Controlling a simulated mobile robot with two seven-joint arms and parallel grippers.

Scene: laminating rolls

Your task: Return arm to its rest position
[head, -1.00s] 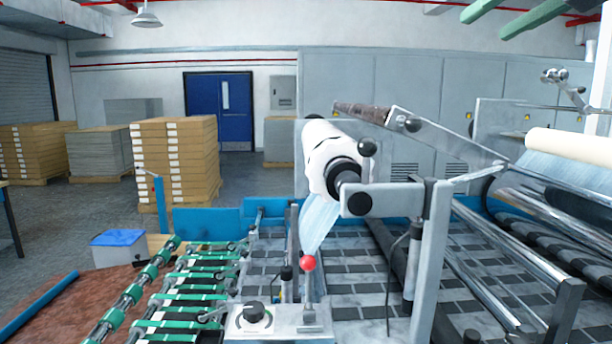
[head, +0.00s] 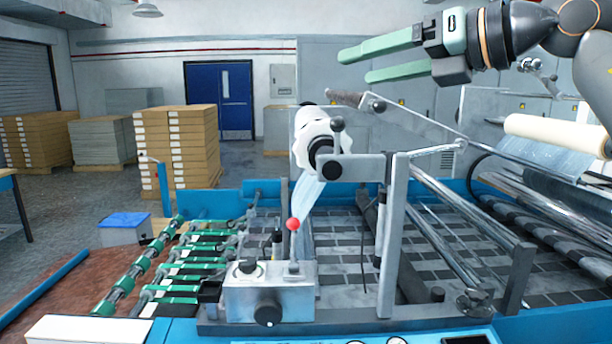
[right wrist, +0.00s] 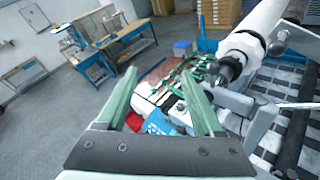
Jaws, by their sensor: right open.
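My right gripper (head: 385,62) is at the upper right of the head view, its two green fingers apart and pointing left. It is open and empty, in the air above the laminating machine. In the right wrist view its fingers (right wrist: 160,105) stand apart with nothing between them. My left gripper is in neither view. The white film roll (head: 308,135) sits on its shaft in the machine, left of and below the right gripper and apart from it. The roll also shows in the right wrist view (right wrist: 262,22).
A metal lever with a red knob (head: 293,224) stands on the control box (head: 270,290). A second, cream roll (head: 545,134) lies at the right, below my right arm. Stacked cartons (head: 180,150) stand behind the machine at left. Workbenches (right wrist: 100,55) stand across open floor.

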